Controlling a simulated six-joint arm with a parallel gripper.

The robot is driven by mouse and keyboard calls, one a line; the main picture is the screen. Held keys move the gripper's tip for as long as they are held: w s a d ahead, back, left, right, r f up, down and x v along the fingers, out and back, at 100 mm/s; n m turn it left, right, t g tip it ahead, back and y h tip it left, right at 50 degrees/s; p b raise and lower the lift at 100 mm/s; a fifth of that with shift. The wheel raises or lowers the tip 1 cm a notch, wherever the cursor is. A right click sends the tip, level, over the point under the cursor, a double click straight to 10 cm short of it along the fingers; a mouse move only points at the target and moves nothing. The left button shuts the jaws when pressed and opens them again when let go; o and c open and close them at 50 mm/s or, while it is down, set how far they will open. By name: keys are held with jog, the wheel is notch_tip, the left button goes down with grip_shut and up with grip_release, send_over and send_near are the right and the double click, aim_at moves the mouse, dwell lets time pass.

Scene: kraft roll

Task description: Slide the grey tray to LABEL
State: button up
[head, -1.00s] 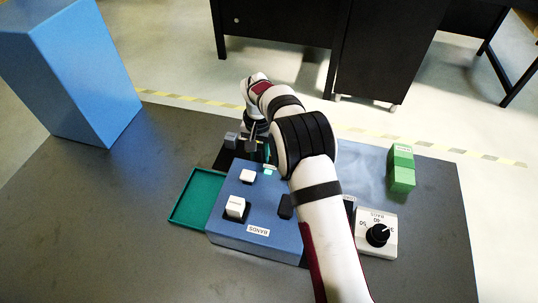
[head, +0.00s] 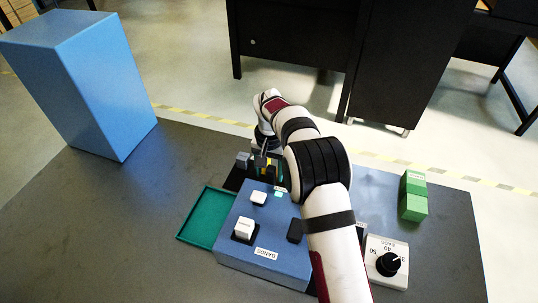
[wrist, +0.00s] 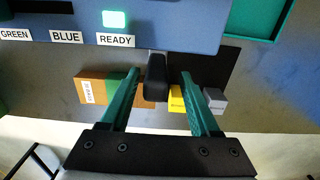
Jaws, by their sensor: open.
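My gripper (wrist: 160,77) is open, its two teal fingers pointing down on either side of a black upright block (wrist: 156,72) behind the blue box. I cannot tell whether the fingers touch it. In the head view the gripper is partly hidden by my arm. No clear grey tray shows. A small grey block (wrist: 215,100) stands right of the right finger and also shows in the head view (head: 242,159). The only plain tray shape is teal (head: 207,216), left of the box. I can read no "LABEL" text.
The blue box (head: 262,270) has white buttons, a lit green light (wrist: 115,19) and signs GREEN, BLUE, READY. A yellow block (wrist: 177,101) and a labelled orange block (wrist: 92,88) stand near the fingers.

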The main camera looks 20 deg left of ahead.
notch_tip(320, 180, up, 14)
jog(key=shift+d, duration=0.1)
dwell(0.4)
jog(key=s+d+r+m+y, duration=0.1)
jog(key=s+d+r, duration=0.3)
jog(key=s+d, duration=0.35)
jog(key=s+d+r+m, duration=0.2)
jog(key=s+d+r, duration=0.3)
jog(key=d, duration=0.4)
jog(key=s+d+f+m, duration=0.1)
jog(key=s+d+f, duration=0.2)
jog(key=s, duration=0.7)
jog(key=s+d+f+m, duration=0.1)
jog(key=s+d+f, duration=0.2)
jog(key=s, duration=0.7)
notch_tip(320, 180, down, 2)
jog(key=shift+s+d+f+m+y, duration=0.1)
jog(key=shift+s+d+m+y, duration=0.1)
jog(key=shift+m+y, duration=0.15)
